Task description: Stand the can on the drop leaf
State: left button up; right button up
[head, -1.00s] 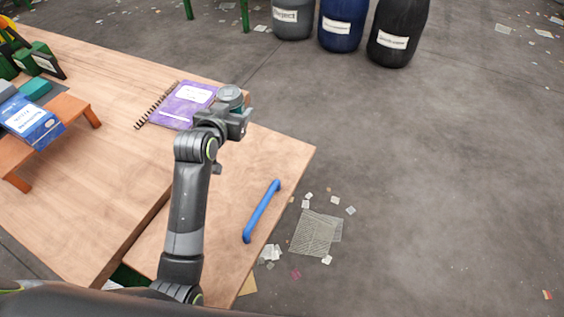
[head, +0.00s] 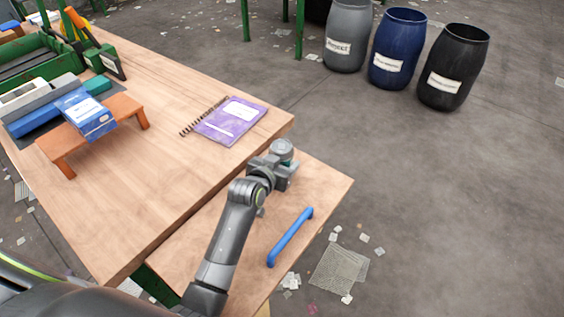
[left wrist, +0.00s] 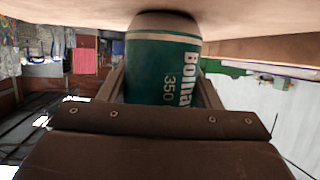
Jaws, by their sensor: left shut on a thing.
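The can (left wrist: 160,65) is green-teal with a pale band and white lettering, and it fills the middle of the left wrist view. My left gripper (head: 284,163) is shut on it, with a finger on each side. In the head view the can (head: 281,148) shows mostly its grey top and looks upright, over the far part of the drop leaf (head: 325,185). In the left wrist view the can's end meets or nearly meets a wooden surface; I cannot tell if it touches. The leaf is wooden, beside the main table. My right gripper is not in view.
A blue handle (head: 290,238) lies along the leaf's right side. A purple notebook (head: 230,121) lies on the main table (head: 165,80) near the leaf. An orange stand (head: 115,122) holding a blue box is farther left. Three barrels stand on the floor beyond.

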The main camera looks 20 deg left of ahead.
pick_arm(q)
jog(key=shift+f, duration=0.1)
jog(key=o, duration=0.9)
jog(key=shift+o, duration=0.2)
jog(key=shift+s+r, duration=0.15)
jog(key=shift+r, duration=0.05)
jog(key=v, duration=1.1)
jog(key=shift+s+r+p, duration=0.2)
jog(key=shift+s+p, duration=0.1)
jog(key=shift+p, duration=0.1)
